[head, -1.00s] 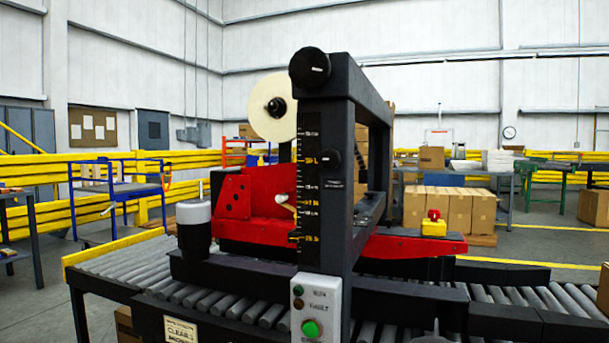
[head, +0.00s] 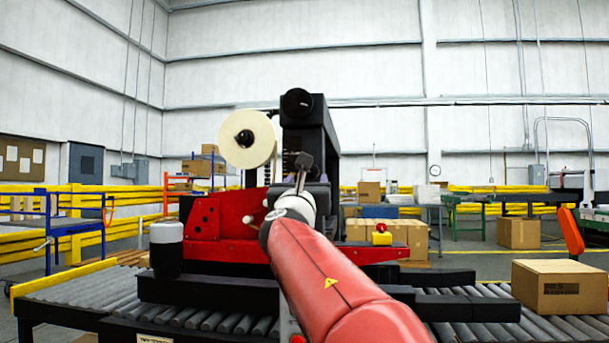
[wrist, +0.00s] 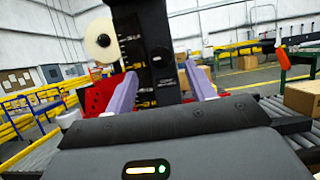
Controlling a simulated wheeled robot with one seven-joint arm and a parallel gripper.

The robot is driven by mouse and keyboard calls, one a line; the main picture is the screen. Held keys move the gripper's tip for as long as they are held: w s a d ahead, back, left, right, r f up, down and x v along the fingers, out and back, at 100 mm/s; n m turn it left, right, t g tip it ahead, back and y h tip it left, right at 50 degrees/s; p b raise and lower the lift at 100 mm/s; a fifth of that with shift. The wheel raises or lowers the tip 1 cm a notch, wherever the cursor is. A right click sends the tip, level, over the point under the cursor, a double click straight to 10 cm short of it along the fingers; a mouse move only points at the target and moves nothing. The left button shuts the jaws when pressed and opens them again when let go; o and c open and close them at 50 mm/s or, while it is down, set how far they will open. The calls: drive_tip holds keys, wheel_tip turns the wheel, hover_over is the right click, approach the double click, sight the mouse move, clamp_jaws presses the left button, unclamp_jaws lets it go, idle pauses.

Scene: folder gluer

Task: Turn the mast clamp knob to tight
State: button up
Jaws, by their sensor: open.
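The mast (head: 328,125) is the dark upright of the machine, with a yellow-and-white scale down its face. A small black knob, which I take as the mast clamp knob (wrist: 161,57), is on the mast face in the wrist view, with small pale lettering just below it that I cannot read. My gripper (wrist: 160,70) is open and empty, its two pale fingers to either side of the knob in the picture; the remaining gap in depth is unclear. In the head view my gripper (head: 304,164) covers that knob. A larger black knob (head: 297,103) sits at the mast top.
A red carriage (head: 225,228) and a cream tape roll (head: 246,138) stand left of the mast. A grey-topped black cylinder (head: 166,248) is at the conveyor's left. A cardboard box (head: 559,287) rests on the rollers at right. A yellow-based red button (head: 381,234) is right of the mast.

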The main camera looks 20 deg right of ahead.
sight(311, 171)
drive_tip(key=p+x, duration=0.1)
drive_tip(key=x, duration=0.4)
drive_tip(key=shift+w+d+r+p, duration=0.1)
drive_tip(key=shift+w+d+p, duration=0.1)
drive_tip(key=shift+w+p, duration=0.1)
drive_tip(key=c, duration=0.9)
drive_tip(key=shift+c, duration=0.2)
